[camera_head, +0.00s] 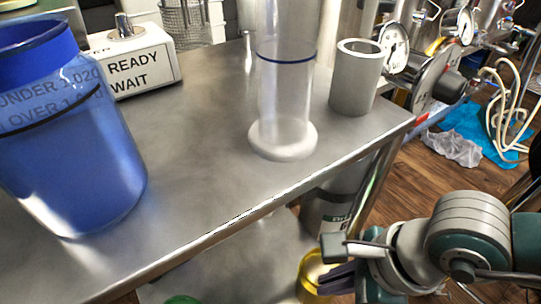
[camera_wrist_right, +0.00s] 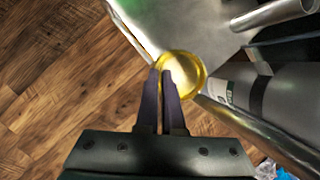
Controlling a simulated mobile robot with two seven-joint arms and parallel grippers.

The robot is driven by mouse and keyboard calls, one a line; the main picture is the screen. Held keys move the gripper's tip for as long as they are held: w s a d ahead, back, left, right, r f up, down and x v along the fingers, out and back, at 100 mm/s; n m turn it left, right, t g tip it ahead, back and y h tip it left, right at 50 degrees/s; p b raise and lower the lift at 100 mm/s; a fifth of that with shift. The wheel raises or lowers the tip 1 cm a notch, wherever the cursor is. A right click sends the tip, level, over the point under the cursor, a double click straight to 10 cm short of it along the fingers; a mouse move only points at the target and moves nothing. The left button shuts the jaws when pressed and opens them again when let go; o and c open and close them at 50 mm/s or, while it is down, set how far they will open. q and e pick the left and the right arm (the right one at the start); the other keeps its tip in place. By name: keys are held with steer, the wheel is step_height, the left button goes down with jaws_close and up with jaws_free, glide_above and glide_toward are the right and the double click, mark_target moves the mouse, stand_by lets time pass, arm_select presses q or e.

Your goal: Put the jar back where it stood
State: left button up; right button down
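A yellow, round, open-topped jar (camera_head: 308,278) shows at the bottom of the head view, below the steel table's front edge. Its ring-shaped rim also shows in the right wrist view (camera_wrist_right: 200,68). My right gripper (camera_head: 340,277) is at the jar's right side in the head view. In the wrist view its two dark fingers (camera_wrist_right: 160,72) are close together with the near edge of the rim at their tips, and it appears shut on the jar's wall. The jar's lower part is hidden. My left gripper is not in view.
The steel table (camera_head: 200,185) carries a blue jug (camera_head: 75,150), a clear cylinder (camera_head: 285,100), a grey cup (camera_head: 355,85) and a READY/WAIT sign box (camera_head: 135,60). A lower shelf (camera_head: 235,265) lies below. A labelled grey cylinder (camera_head: 325,208) stands behind the yellow jar.

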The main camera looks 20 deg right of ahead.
steer(key=w+a+f+b, duration=0.1)
steer(key=w+a+b, duration=0.1)
steer(key=w, duration=0.4)
steer(key=shift+w+a+f+b, duration=0.15)
steer(key=shift+w+f+b, duration=0.15)
steer(key=shift+b, duration=0.25)
steer(key=c, duration=1)
jaws_free()
steer(key=shift+s, duration=0.1)
steer(key=shift+c, duration=0.2)
steer(key=p+v, duration=0.4)
steer(key=v, duration=0.2)
steer(key=s+d+p, duration=0.1)
steer(key=s+d, duration=0.6)
steer(key=d, duration=0.2)
steer(key=shift+s+f, duration=0.2)
steer(key=shift+f, duration=0.2)
steer(key=shift+a, duration=0.1)
